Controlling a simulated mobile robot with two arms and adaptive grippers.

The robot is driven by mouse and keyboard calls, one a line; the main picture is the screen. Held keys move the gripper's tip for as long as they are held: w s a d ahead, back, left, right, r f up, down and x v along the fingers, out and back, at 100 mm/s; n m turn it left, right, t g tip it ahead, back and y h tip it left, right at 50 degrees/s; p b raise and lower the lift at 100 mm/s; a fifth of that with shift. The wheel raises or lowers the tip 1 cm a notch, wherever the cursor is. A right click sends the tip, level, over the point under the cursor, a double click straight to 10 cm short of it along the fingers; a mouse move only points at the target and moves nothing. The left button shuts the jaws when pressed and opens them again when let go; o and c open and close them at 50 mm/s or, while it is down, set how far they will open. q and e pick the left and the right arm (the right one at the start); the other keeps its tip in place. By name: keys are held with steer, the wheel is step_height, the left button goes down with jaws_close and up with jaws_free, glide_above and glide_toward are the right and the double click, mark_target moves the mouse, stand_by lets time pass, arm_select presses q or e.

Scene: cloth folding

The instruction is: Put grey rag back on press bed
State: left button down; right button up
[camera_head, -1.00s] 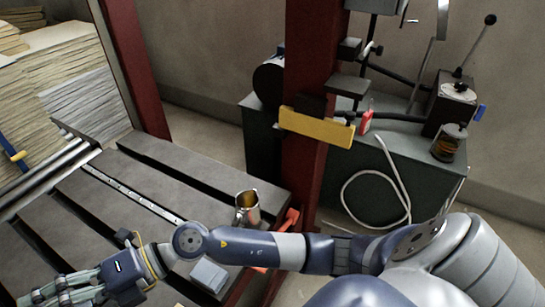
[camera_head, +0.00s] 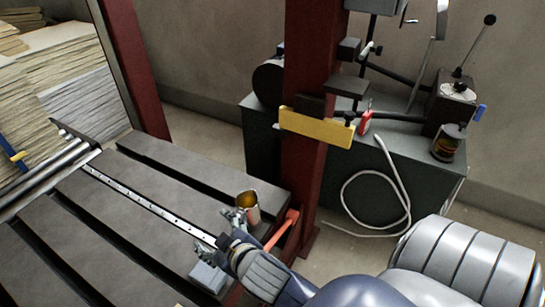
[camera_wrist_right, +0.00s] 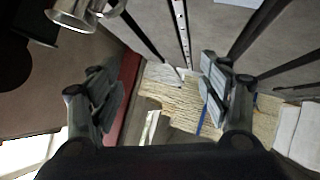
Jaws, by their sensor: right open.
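The press bed (camera_head: 118,215) is a row of dark grey slats with gaps between them. No other rag shows clearly. My right gripper (camera_head: 232,228) is over the bed's right end, just beside a metal mug (camera_head: 249,208) and beyond the light grey thing. In the right wrist view, its fingers (camera_wrist_right: 160,80) are spread apart with nothing between them. My left gripper is out of view.
The mug also shows in the wrist view (camera_wrist_right: 72,14). A red post (camera_head: 302,170) with a yellow bracket (camera_head: 316,127) rises past the bed's right end. Stacked sheets (camera_head: 80,85) stand far left. A dark green cabinet (camera_head: 395,170) carries machinery at the back.

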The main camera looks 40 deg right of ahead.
steer(key=s+f+m+g, duration=0.1)
steer(key=s+f+g, duration=0.3)
steer(key=s, duration=0.5)
steer(key=s+d+f+g+y, duration=0.1)
steer(key=s+f+g, duration=0.3)
steer(key=s, duration=0.5)
step_height(320, 180, down, 2)
steer(key=shift+s+d+f+m, duration=0.15)
steer(key=shift+s+d+m, duration=0.1)
steer(key=shift+m, duration=0.15)
steer(key=shift+w, duration=0.1)
